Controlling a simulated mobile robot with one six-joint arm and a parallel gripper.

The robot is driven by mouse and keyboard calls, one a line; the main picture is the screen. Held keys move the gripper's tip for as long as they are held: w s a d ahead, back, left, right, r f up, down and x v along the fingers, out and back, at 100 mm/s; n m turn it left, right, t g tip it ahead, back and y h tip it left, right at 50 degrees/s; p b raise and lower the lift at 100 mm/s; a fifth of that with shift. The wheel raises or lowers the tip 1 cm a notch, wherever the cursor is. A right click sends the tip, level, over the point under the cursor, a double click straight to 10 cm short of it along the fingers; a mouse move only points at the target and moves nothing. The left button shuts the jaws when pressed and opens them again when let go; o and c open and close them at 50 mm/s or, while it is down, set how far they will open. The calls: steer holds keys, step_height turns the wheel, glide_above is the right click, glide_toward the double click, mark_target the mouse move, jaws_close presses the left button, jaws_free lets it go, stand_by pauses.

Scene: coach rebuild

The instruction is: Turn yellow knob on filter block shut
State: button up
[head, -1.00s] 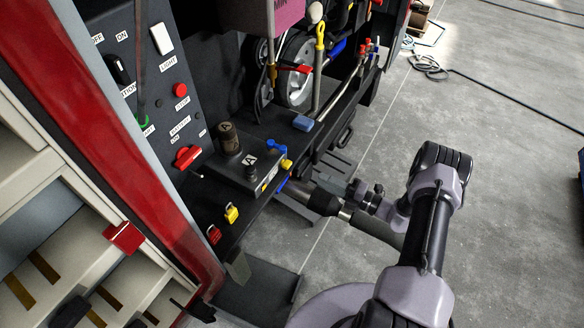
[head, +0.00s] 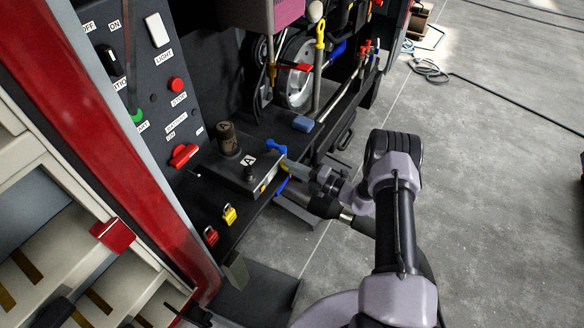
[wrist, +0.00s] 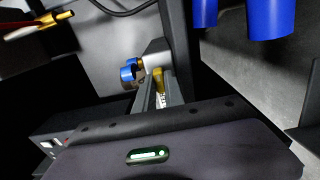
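The grey filter block (head: 228,172) lies on the dark shelf, with a white A label and a brown cap on top. Its yellow knob (head: 285,167) shows only partly at the right end, behind my gripper (head: 292,172). In the wrist view the yellow knob (wrist: 159,79) stands between the two grey fingers of my gripper (wrist: 160,92). A narrow gap shows between the fingers, so they look open around it; contact is not clear. A blue knob (head: 276,146) sits just behind on the block, and in the wrist view (wrist: 129,73) it is left of the fingers.
A yellow padlock (head: 229,215) and a red padlock (head: 211,236) are at the shelf's front. A blue block (head: 303,123) lies behind the filter block. Open floor (head: 470,200) lies right.

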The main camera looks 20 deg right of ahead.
jaws_close()
steer(key=shift+n+b, duration=2.75)
steer(key=shift+n, duration=6.25)
steer(key=shift+o, duration=2.2)
jaws_free()
